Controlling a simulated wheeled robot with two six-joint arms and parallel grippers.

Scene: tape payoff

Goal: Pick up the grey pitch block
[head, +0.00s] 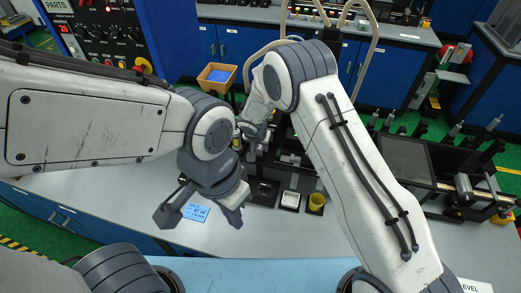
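I cannot single out the grey pitch block with certainty. A small pale grey, square-topped piece (290,200) sits in a dark holder at the table's middle, beside a yellow round piece (316,202); it may be the block. My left gripper (202,212) is open over the white table, left of these pieces, its two fingers spread wide. A blue card with writing (196,213) shows between and below the fingers, and nothing is seen held. My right gripper (250,132) is farther back, near the dark fixtures; arm links partly cover it, and its fingers are unclear.
The white table (120,207) is fairly clear at front left. Dark machinery with a flat panel (405,160) fills the right side. An orange-brown bin with blue inside (217,77) stands behind. A control cabinet (105,35) is at back left.

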